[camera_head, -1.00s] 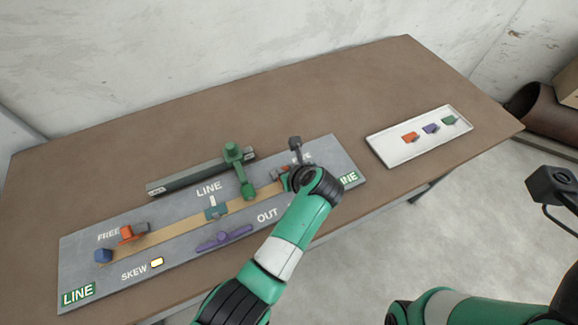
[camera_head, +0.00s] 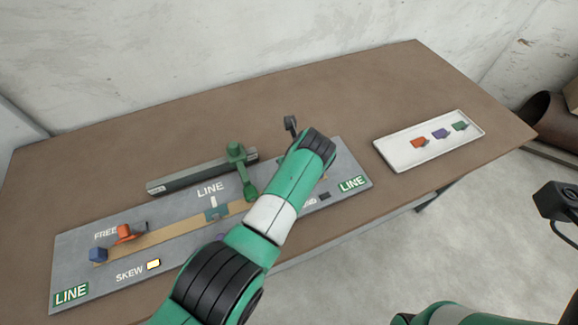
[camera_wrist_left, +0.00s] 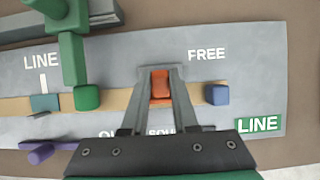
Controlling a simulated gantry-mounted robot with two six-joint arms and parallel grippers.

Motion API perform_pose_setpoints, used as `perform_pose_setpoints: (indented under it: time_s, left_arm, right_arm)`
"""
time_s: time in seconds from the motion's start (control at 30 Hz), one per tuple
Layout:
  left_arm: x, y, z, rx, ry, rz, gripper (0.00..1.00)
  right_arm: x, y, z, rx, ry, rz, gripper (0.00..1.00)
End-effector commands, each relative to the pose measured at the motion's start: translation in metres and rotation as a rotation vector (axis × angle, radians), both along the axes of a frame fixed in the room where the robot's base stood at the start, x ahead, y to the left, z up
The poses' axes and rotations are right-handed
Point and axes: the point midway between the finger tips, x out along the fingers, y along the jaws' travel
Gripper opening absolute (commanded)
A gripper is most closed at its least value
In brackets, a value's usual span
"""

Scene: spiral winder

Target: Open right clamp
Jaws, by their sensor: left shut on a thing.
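The right clamp, an orange block with a lever (camera_wrist_left: 160,87), sits on the tan strip (camera_wrist_left: 120,101) below the FREE label in the left wrist view. My left gripper (camera_wrist_left: 160,70) is shut on this clamp, with one finger on each side of it. In the head view my own left arm hides the clamp and the fingertips. The left clamp (camera_head: 127,233), also orange, stands at the strip's other end by its FREE label. My right gripper is out of view; only parts of my right arm show at the lower right.
A green arm-like part (camera_head: 239,165) crosses the strip beside a dark green bar (camera_head: 190,178). Blue blocks (camera_head: 98,255) (camera_wrist_left: 216,95) mark the strip ends. A purple handle (camera_wrist_left: 35,153) lies near the front. A white tray (camera_head: 400,160) with small coloured parts stands right.

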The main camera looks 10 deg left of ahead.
Motion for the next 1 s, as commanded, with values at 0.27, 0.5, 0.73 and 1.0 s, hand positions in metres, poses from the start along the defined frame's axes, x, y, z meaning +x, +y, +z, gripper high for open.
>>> perform_pose_setpoints:
  time_s: [0.27,0.5,0.73,1.0]
  left_arm:
    - [-0.001,0.001,-0.002,0.000,0.003,0.001,0.56]
    - [0.000,0.000,-0.001,0.001,0.000,0.000,0.57]
    - [-0.005,-0.003,0.017,0.001,-0.001,0.000,0.57]
    - [-0.027,-0.018,0.070,-0.001,-0.003,-0.001,0.57]
  right_arm:
    - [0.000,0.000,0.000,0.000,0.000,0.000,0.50]
    - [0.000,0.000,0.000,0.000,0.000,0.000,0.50]
    - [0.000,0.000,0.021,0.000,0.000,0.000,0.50]
    - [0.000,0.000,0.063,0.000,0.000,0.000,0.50]
